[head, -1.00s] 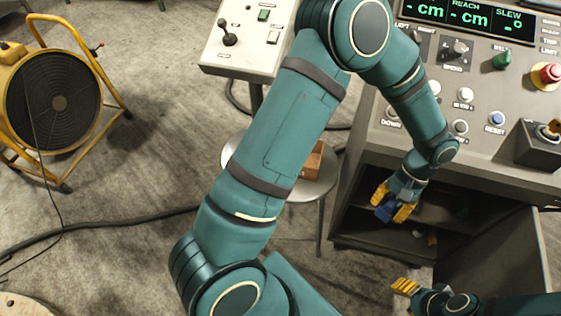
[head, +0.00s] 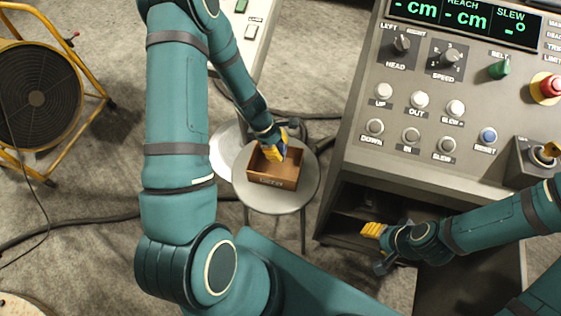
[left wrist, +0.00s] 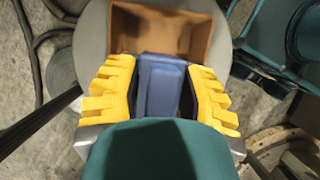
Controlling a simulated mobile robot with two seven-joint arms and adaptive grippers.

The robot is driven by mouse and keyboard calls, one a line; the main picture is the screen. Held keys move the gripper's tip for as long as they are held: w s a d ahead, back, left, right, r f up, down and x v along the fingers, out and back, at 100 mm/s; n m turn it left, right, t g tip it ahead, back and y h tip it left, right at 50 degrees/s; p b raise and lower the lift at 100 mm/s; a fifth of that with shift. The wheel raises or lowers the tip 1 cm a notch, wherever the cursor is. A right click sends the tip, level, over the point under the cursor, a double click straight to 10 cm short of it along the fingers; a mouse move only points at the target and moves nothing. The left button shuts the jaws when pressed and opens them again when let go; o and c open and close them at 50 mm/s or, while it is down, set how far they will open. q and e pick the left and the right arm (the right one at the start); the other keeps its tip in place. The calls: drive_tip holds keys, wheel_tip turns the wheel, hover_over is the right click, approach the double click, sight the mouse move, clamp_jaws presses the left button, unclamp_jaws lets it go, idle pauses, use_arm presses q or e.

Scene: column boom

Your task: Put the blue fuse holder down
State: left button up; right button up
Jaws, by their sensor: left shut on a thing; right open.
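The blue fuse holder (left wrist: 161,84) is between the yellow fingers of my left gripper (left wrist: 160,95) in the left wrist view. In the head view my left gripper (head: 274,147) is over the back part of a small brown open box (head: 272,181), with a bit of the blue fuse holder (head: 282,149) showing. The box stands on a round grey stool (head: 308,178). I cannot tell whether the holder touches the box. My right gripper (head: 374,231) is open and empty, in front of the console's open lower cabinet.
The control console (head: 400,150) with knobs and buttons fills the right. A smaller panel (head: 245,40) stands behind the left arm. A yellow-framed fan (head: 40,95) is at the far left. Cables (head: 90,222) lie on the carpet.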

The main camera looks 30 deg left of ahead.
use_arm(q)
drive_tip(key=b, duration=0.2)
hover_over(282, 171)
drive_tip(key=a, duration=0.1)
drive_tip(key=f, duration=0.5)
drive_tip(key=shift+s+a+f, duration=0.2)
drive_tip(key=shift+s, duration=0.1)
drive_tip(key=shift+f+b, duration=0.5)
drive_tip(key=shift+f, duration=1.8)
drive_tip(key=shift+f, duration=0.15)
drive_tip(key=o, duration=1.1)
